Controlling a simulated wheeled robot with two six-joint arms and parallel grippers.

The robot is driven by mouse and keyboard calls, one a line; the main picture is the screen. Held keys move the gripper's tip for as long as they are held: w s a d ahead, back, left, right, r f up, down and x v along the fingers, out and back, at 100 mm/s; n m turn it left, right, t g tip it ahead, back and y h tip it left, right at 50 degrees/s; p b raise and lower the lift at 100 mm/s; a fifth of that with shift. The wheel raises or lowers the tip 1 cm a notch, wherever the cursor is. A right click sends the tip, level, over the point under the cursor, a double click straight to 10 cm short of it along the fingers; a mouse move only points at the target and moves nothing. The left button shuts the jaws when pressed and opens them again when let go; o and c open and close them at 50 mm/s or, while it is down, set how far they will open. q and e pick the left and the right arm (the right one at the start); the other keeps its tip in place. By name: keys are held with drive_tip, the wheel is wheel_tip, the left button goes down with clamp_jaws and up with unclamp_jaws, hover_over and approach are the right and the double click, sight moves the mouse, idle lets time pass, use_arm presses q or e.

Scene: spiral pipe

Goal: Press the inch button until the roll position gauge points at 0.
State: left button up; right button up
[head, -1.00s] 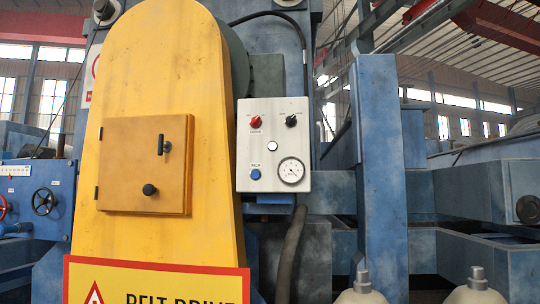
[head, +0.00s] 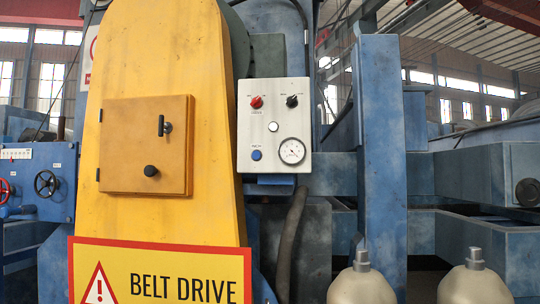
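A light grey control box (head: 274,172) is mounted right of the yellow belt guard in the head view. The blue inch button (head: 256,155) sits at its lower left, under a small label. The round white roll position gauge (head: 292,151) is beside it on the right; its needle is too small to read. A red knob (head: 256,102), a black knob (head: 292,101) and a small white round part (head: 273,126) are above. Two pale rounded parts at the bottom edge look like my arms; neither gripper's fingers show.
The tall yellow belt guard (head: 215,215) with a closed hatch (head: 145,180) and a BELT DRIVE sign (head: 200,262) stands left of the box. A blue post (head: 380,150) rises on the right. A dark hose (head: 290,245) hangs under the box. Handwheels (head: 45,184) are far left.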

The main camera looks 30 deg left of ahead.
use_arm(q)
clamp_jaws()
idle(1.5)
